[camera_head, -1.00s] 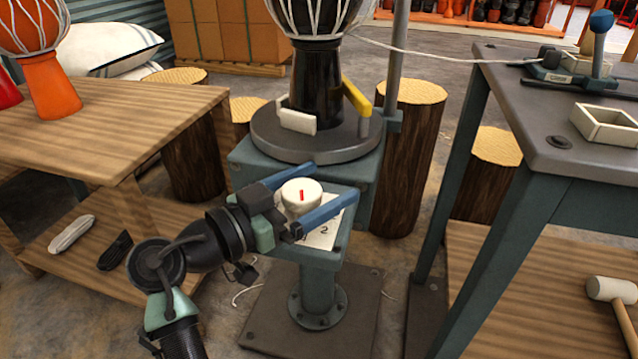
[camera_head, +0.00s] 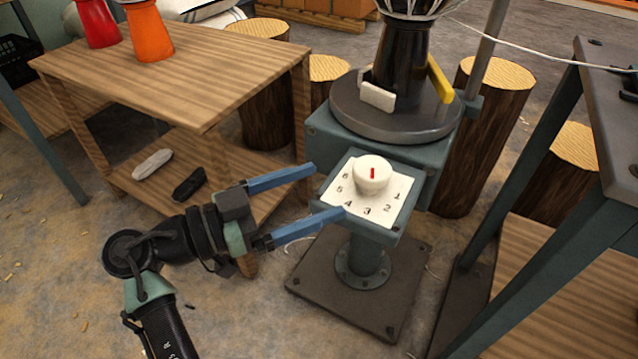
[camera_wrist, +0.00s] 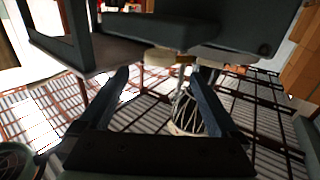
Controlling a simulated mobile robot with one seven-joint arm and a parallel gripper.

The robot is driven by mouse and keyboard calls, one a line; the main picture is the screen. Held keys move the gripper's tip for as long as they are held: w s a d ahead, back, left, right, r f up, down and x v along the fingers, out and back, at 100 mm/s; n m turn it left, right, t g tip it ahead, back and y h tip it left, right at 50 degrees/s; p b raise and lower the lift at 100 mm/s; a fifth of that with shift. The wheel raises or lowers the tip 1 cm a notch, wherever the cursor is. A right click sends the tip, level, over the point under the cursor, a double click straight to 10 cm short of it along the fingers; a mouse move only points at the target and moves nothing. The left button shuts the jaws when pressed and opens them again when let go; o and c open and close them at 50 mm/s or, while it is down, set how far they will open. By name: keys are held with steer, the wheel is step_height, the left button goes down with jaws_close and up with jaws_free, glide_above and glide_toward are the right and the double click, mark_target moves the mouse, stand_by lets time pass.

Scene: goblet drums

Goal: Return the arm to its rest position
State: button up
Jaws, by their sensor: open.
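My gripper (camera_head: 328,190) is open, with its two blue fingers spread and nothing between them. It is in the lower middle of the head view, left of a white dial (camera_head: 373,175) with a red mark. The dial sits on a numbered plate on a teal stand, and the fingertips are just left of that plate in the picture. My arm reaches up from the bottom left, bent at the elbow. In the wrist view my gripper (camera_wrist: 160,85) also shows open, its fingers apart. A corded drum shows between and beyond them.
A black goblet drum (camera_head: 402,60) stands on a round turntable (camera_head: 395,122) behind the dial. A wooden table (camera_head: 190,75) with orange and red drums is at the left. A dark bench (camera_head: 607,130) stands at the right. Log stools stand behind. Floor at lower left is clear.

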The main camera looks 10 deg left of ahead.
stand_by(0.3)
steer(key=w+d+r+n+t+y+p, duration=0.2)
steer(key=r+y, duration=0.1)
steer(key=r, duration=0.4)
steer(key=w+d+r+n+t+y+p, duration=0.1)
steer(key=w+r+n+t+y+p, duration=0.15)
steer(key=r, duration=0.55)
steer(key=w+d+r+n+t+y+p, duration=0.1)
steer(key=w+d+r+t+y+p, duration=0.15)
steer(key=r, duration=0.45)
steer(key=s+d+r+n+t+y+p, duration=0.1)
steer(key=s+r+n+t+y+p, duration=0.3)
steer(key=r, duration=0.6)
steer(key=s+d+r+m+t+p, duration=0.1)
steer(key=s+r+t, duration=0.1)
steer(key=s+r, duration=0.7)
steer(key=s+d+r+n+t+y+p, duration=0.1)
steer(key=s+r+n+t+y+p, duration=0.2)
steer(key=r, duration=0.9)
step_height(320, 180, up, 35)
steer(key=p, duration=3.5)
steer(key=shift+w+m+t+h, duration=0.25)
steer(key=shift+m+t+h, duration=0.05)
steer(key=shift+m, duration=0.15)
steer(key=shift+a+f, duration=0.1)
